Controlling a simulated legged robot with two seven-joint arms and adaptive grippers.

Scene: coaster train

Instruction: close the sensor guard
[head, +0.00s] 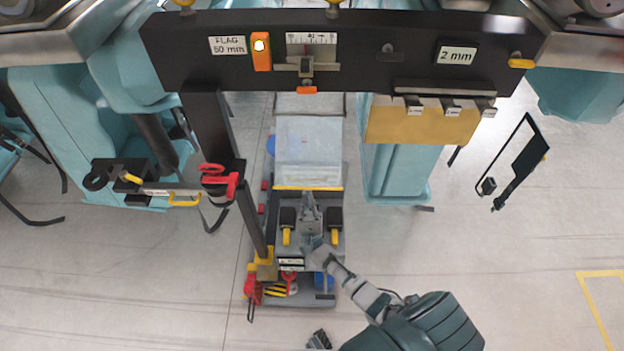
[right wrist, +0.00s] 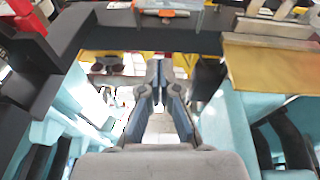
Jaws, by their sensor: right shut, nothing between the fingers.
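An amber plate (head: 420,122) hangs from metal hinges under the right part of a black overhead beam (head: 350,60); I take it for the sensor guard, though no label names it. The right wrist view shows it at the upper right (right wrist: 275,70). My right gripper (head: 310,208) is below and left of the plate, apart from it. In the right wrist view its fingers (right wrist: 158,68) meet at the tips with nothing between them. A dark piece at the bottom edge (head: 319,341) may be my left gripper; its jaws cannot be made out.
The beam carries an orange flag block (head: 261,52), a scale (head: 312,40) and a "2 mm" label (head: 457,55). A black post (head: 225,160) with a red clamp (head: 222,180) stands left. A black bracket (head: 520,165) is at the right. Open floor (head: 490,260) lies at the lower right.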

